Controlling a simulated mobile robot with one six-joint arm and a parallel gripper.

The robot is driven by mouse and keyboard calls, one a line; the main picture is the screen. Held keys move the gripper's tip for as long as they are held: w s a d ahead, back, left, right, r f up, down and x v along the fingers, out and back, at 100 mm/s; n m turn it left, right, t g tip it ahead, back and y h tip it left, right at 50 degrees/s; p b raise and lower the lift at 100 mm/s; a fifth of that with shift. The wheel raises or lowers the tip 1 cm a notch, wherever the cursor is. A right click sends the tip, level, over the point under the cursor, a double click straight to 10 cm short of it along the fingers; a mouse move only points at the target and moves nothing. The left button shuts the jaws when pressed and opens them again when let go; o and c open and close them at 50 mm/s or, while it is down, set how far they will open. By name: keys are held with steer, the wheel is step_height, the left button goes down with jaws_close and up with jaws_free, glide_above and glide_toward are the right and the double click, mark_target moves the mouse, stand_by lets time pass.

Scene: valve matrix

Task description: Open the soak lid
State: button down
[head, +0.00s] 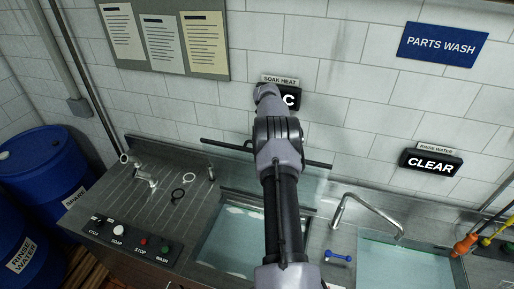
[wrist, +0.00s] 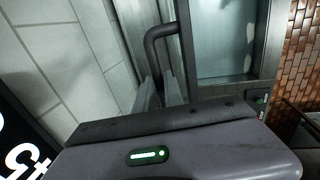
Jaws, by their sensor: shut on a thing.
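The soak lid is a clear, glass-like panel (head: 312,184) that stands raised and steeply tilted at the back of the soak basin (head: 208,246). A long dark bar (head: 228,147) runs along its upper edge, passing behind my arm. In the wrist view a bent dark handle (wrist: 161,33) comes down to my gripper (wrist: 164,92), whose fingers are shut on it. In the head view my arm hides the gripper and the middle of the lid. Water shows in the uncovered part of the basin.
A tiled wall with a SOAK HEAT display (head: 292,98) is close behind the lid. A faucet (head: 365,209), a blue tool (head: 338,256) and a rinse basin (head: 405,260) are at right. A button panel (head: 125,240) and small rings (head: 178,194) lie left.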

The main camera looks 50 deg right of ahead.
steer(key=shift+w+d, duration=0.25)
steer(key=shift+d, duration=0.3)
steer(key=shift+f, duration=0.1)
steer(key=c, duration=1.5)
jaws_free()
steer(key=shift+w, duration=0.1)
steer(key=shift+o, duration=0.2)
steer(key=a+r+b, duration=0.1)
steer(key=a+r, duration=0.2)
steer(key=r, duration=1.4)
steer(key=shift+s, duration=0.45)
